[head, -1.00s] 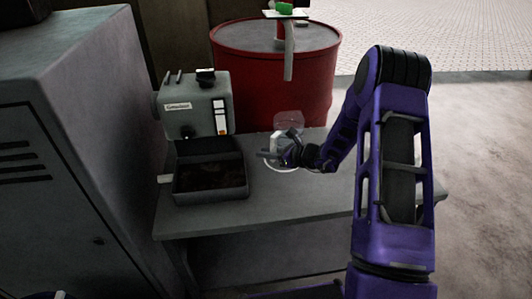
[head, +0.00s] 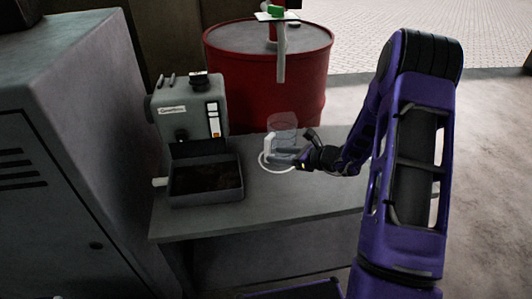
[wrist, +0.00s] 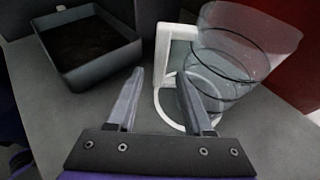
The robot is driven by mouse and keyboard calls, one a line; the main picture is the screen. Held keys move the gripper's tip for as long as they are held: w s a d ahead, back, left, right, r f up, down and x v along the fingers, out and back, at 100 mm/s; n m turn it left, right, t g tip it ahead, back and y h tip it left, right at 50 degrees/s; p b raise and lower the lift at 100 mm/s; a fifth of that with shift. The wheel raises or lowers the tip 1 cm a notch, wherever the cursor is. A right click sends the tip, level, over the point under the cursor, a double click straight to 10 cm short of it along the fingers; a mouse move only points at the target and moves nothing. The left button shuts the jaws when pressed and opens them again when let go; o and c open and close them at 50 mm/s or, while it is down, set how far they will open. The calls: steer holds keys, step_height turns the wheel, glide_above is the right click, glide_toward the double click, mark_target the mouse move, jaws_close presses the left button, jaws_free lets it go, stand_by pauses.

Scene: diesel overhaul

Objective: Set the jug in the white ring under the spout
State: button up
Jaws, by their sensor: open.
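The clear jug (head: 284,127) with a white handle (head: 268,143) stands at the back of the grey bench, below the spout (head: 281,66). The white ring (head: 263,161) lies on the bench around the jug's foot; the jug's base looks inside it, but part of the rim is hidden. In the wrist view the jug (wrist: 240,45) leans in the picture, and the ring (wrist: 163,113) curves below its handle (wrist: 163,60). My gripper (head: 306,146) is open and empty in front of the jug. In the wrist view its fingertips (wrist: 162,75) are short of the handle.
A red drum (head: 262,90) stands behind the bench. A grey machine (head: 188,112) and a dark open tray (head: 207,198) are to the left. A tall grey cabinet (head: 60,130) fills the left side. The bench front (head: 270,210) is clear.

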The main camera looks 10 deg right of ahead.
steer(key=v, duration=0.4)
steer(key=shift+s, duration=0.1)
stand_by(0.4)
